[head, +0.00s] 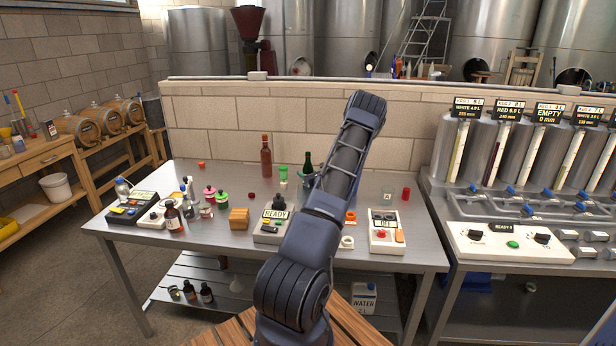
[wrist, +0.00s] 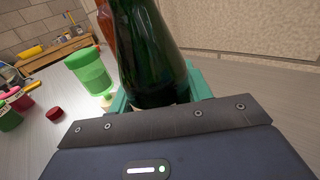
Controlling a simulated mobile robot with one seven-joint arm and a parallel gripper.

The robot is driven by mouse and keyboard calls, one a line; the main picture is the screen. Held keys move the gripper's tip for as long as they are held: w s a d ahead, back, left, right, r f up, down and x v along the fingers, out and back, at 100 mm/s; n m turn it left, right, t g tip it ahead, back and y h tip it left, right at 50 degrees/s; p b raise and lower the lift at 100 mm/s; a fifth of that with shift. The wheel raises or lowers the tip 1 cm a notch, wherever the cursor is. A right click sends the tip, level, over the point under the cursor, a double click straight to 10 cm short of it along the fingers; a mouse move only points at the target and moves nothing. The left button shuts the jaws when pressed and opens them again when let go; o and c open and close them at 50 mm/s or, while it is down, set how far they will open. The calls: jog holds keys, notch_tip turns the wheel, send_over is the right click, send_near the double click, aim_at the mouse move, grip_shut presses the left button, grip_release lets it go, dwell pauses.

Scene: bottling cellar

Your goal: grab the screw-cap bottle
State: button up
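A dark green glass bottle (head: 307,158) stands upright at the back of the steel table in the head view, partly hidden by the teal finger of my gripper (head: 305,175). In the wrist view the green bottle (wrist: 150,55) is very close, between the teal fingers of my gripper (wrist: 158,100). A finger lies close along each side of it; I cannot tell whether both press on the glass. Its top is out of the wrist view. A reddish-brown bottle (head: 266,158) stands to its left and shows behind it in the wrist view (wrist: 107,28). I cannot make out which has a screw cap.
A green cup-like piece (wrist: 90,72) stands just left of the bottle. A small dark red cap (wrist: 54,113) lies further left. A tiled wall (head: 230,125) rises behind.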

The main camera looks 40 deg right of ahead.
jog(key=c, duration=0.3)
jog(key=shift+c, duration=0.2)
jog(key=shift+r, duration=0.15)
